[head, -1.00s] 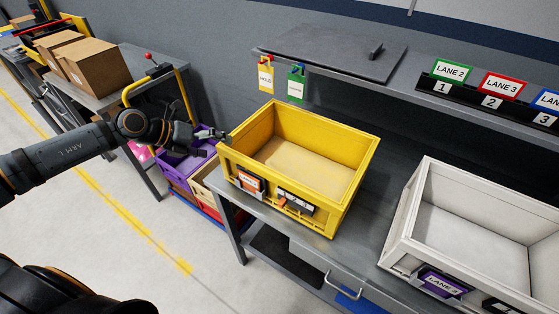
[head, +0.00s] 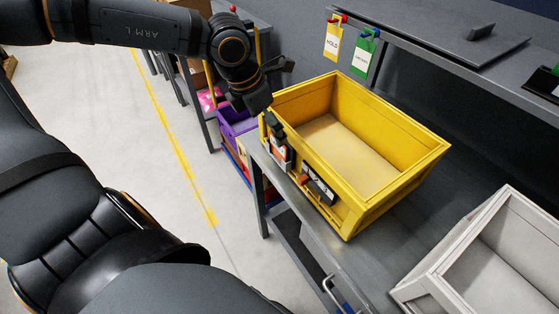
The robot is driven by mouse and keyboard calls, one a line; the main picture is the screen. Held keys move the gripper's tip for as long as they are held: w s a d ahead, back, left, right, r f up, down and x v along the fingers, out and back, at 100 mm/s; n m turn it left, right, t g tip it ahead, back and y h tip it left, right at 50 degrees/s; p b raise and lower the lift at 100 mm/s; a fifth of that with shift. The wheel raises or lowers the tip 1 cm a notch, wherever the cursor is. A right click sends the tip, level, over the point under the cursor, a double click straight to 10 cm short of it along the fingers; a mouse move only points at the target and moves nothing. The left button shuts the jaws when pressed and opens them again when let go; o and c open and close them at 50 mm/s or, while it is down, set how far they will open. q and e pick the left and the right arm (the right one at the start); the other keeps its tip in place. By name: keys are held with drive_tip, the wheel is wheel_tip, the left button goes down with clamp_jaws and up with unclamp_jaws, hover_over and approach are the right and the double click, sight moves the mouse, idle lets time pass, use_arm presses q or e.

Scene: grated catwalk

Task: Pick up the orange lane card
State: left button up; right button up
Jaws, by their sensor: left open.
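The orange lane card (head: 278,152) sits in a dark holder on the front of the yellow bin (head: 400,200), near its left corner. My left gripper (head: 272,127) is at that corner, its dark fingers just above and partly in front of the card. The gripper is open. Its fingers hide the card's upper part, and I cannot tell whether they touch it. My right gripper is not in view.
The yellow bin stands on a grey bench, with a second dark label holder (head: 319,186) on its front. A white bin (head: 440,268) stands to the right. A purple crate (head: 232,124) is below left. Yellow and green tags hang from the shelf behind.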

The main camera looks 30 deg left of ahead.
sight(277, 146)
use_arm(q)
drive_tip(key=x, duration=0.3)
drive_tip(key=b+x, duration=0.1)
drive_tip(key=x, duration=0.4)
drive_tip(key=shift+w+f, duration=0.1)
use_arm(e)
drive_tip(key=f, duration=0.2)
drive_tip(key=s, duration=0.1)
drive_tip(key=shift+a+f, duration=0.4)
use_arm(q)
drive_tip(key=c, duration=1.1)
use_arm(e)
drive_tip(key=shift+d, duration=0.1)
